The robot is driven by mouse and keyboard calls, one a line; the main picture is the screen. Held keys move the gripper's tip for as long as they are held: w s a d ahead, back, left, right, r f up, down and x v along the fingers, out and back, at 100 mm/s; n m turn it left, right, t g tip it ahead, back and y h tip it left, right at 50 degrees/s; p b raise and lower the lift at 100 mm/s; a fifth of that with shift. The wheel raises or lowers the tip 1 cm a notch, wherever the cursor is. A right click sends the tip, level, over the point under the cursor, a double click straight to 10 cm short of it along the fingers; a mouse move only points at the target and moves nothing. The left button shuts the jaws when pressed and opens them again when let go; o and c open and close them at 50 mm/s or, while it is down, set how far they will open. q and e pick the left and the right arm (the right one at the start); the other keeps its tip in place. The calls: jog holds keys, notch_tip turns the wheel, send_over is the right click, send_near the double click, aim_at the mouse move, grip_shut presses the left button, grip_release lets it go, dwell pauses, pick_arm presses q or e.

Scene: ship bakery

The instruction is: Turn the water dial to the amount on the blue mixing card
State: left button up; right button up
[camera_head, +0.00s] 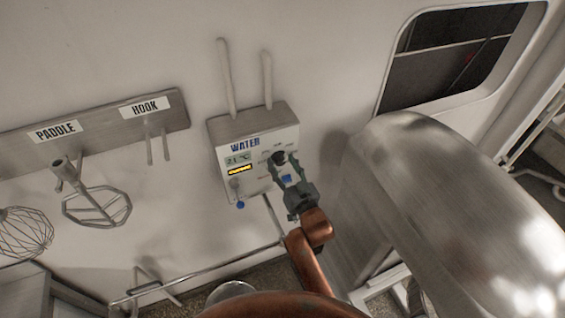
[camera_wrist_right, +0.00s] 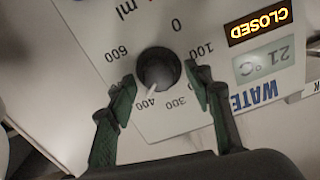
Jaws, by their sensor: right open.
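The water dial (camera_wrist_right: 158,70) is a round black knob on the white front of the WATER box (camera_head: 253,156). In the right wrist view the scale is upside down, with 0, 100, 300, 400 and 600 readable; the knob's white pointer is at about 400. My right gripper (camera_wrist_right: 165,92) is open, with one green-grey finger on each side of the knob; whether they touch it I cannot tell. In the head view this gripper (camera_head: 285,172) covers much of the dial. I see no blue mixing card and no left gripper.
The box has a 21 °C display (camera_head: 238,159), a yellow CLOSED display (camera_head: 240,170) and a blue-tipped lever (camera_head: 240,204). A big metal machine (camera_head: 440,215) stands close on the right. A rail with PADDLE and HOOK labels (camera_head: 100,125) and a hanging paddle (camera_head: 97,207) are on the left.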

jog(key=shift+c, duration=0.6)
jog(key=c, duration=1)
jog(key=shift+n+p, duration=0.75)
jog(key=shift+n, duration=0.25)
jog(key=shift+c, duration=0.2)
jog(key=o, duration=1.2)
jog(key=shift+a, duration=0.1)
jog(key=shift+c, duration=0.2)
